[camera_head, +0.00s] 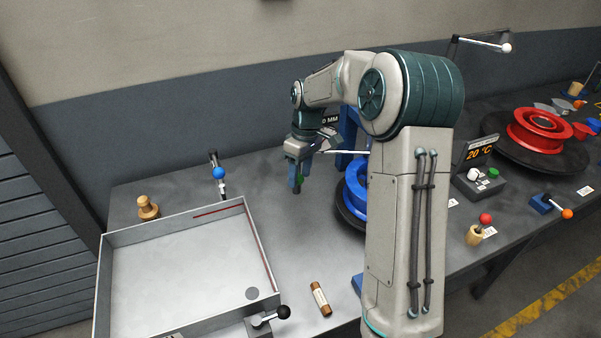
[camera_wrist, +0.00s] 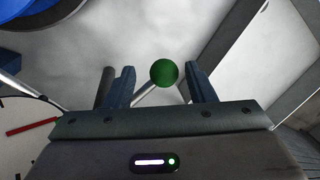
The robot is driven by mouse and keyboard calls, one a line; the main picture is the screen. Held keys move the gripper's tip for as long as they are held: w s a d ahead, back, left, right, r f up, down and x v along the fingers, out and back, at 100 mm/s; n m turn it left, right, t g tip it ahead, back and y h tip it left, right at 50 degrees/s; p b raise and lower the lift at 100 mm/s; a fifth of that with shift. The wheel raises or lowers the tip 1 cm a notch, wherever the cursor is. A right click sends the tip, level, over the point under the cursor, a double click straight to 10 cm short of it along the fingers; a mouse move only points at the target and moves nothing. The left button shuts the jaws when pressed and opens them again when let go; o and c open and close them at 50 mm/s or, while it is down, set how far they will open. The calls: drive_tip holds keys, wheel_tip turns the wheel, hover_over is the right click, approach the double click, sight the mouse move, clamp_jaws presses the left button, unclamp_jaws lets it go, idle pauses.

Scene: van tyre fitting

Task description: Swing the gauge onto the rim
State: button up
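The blue rim (camera_head: 354,197) lies on a dark round stand, partly hidden behind my arm. Its blue edge fills the top left corner of the wrist view (camera_wrist: 38,8). A blue post (camera_head: 347,135) with a dark display reading "0 MM" (camera_head: 330,120) rises behind it, and a thin pale rod (camera_head: 345,152) shows there. My gripper (camera_head: 297,184) points down over the bench, left of the rim. In the wrist view its fingers are apart, with a green ball knob (camera_wrist: 164,73) between them and gaps on both sides. A grey rod runs down-left from the knob, partly hidden.
A shallow grey tray (camera_head: 247,222) stands at the left, with a black-knobbed lever (camera_head: 283,312) at its front corner. A blue-knobbed lever (camera_head: 219,173) and a brass piece (camera_head: 148,208) are behind it. A brown cylinder (camera_head: 320,299) lies in front. A red rim (camera_head: 540,130) is far right.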

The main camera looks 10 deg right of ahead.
drive_tip(key=shift+s, duration=0.1)
wheel_tip(320, 180, up, 14)
drive_tip(key=w+d, duration=0.1)
drive_tip(key=d, duration=0.1)
drive_tip(key=shift+w+f+b, duration=0.25)
drive_tip(key=shift+w+b, duration=0.15)
drive_tip(key=s+a+r+m+t+h, duration=0.15)
drive_tip(key=s+m, duration=0.35)
drive_tip(key=s, duration=1.1)
drive_tip(key=s+f+m+t, duration=0.1)
drive_tip(key=s+f+m, duration=0.1)
drive_tip(key=s, duration=0.4)
drive_tip(key=s+f+m+t, duration=0.1)
drive_tip(key=s+f+t, duration=0.1)
drive_tip(key=s+f, duration=0.2)
drive_tip(key=shift+s+f+m, duration=0.35)
drive_tip(key=shift+s+m, duration=0.05)
drive_tip(key=shift+s, duration=1.25)
